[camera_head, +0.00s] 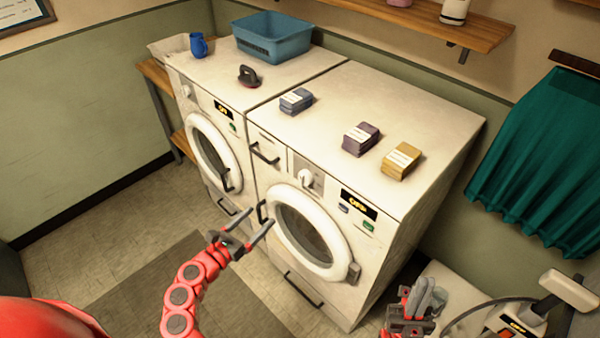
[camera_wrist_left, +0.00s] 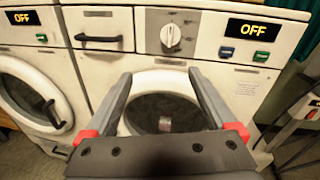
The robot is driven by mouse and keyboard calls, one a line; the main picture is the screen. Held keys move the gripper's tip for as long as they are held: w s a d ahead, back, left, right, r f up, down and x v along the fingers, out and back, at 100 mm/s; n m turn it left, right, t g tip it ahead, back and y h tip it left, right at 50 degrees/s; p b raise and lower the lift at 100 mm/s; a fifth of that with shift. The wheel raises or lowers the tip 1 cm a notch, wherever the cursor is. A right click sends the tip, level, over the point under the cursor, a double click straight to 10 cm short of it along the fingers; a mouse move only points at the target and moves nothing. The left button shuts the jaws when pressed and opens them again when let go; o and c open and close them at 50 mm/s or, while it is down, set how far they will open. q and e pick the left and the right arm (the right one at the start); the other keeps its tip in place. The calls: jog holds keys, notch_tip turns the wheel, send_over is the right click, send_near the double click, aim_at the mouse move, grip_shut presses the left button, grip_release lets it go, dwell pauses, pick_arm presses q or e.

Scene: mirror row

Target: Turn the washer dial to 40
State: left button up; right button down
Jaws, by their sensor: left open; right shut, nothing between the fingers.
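The white washer dial (camera_head: 305,179) is on the front panel of the right-hand washer (camera_head: 330,130), left of its display. It also shows in the left wrist view as a round knob (camera_wrist_left: 171,36), its pointer roughly upright; the scale marks are too small to read. The washer's display (camera_wrist_left: 252,30) reads OFF. My left gripper (camera_head: 254,223) is open and empty, in front of the washer's round door and below the dial. In the left wrist view its fingers (camera_wrist_left: 160,80) are spread in front of the door, apart from the dial. My right gripper (camera_head: 424,293) is shut and empty at the lower right.
A second washer (camera_head: 207,85) stands to the left, its display also OFF. A blue basket (camera_head: 272,38), blue mug (camera_head: 198,45) and several small stacks, one yellow (camera_head: 401,162), sit on top. A drawer handle (camera_wrist_left: 98,38) is left of the dial. A teal curtain (camera_head: 540,165) hangs at right.

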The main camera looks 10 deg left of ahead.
pick_arm(q)
jog(key=r+h, duration=0.1)
jog(key=r, duration=0.1)
jog(key=p, duration=0.2)
send_near(301, 181)
jog(key=x, duration=0.9)
jog(key=shift+w+d, duration=0.1)
jog(key=shift+w, duration=0.2)
jog(key=c, duration=1.4)
